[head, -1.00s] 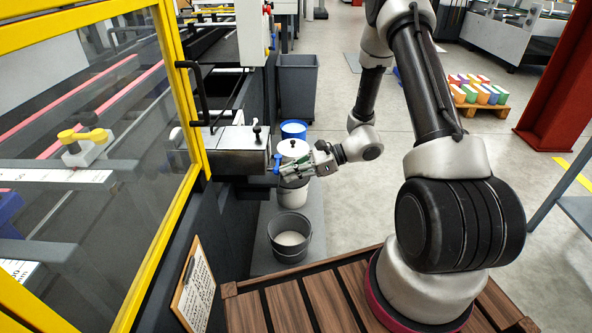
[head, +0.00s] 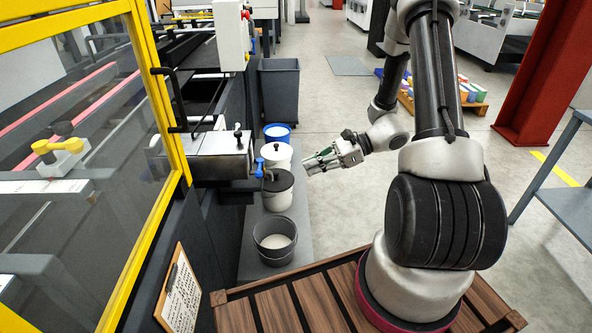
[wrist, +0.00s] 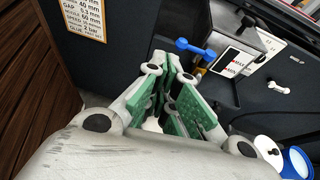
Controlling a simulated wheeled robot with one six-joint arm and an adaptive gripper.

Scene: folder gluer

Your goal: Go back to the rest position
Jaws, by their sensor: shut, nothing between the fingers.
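My gripper (head: 312,165) is to the right of the glue unit's metal box and the row of pots, clear of them and touching nothing. In the wrist view its green-padded fingers (wrist: 169,108) point toward the dark machine side, with nothing held between them. The blue-handled valve (head: 260,167) sits at the front of the metal box (head: 212,160) and also shows in the wrist view (wrist: 195,50).
Below the valve stands a dark-topped pot (head: 278,193). Near it are a white lidded pot (head: 276,154), a blue-rimmed pot (head: 277,132) and a grey bucket (head: 275,240). A grey bin (head: 279,90) stands behind. Open floor lies right of the pots.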

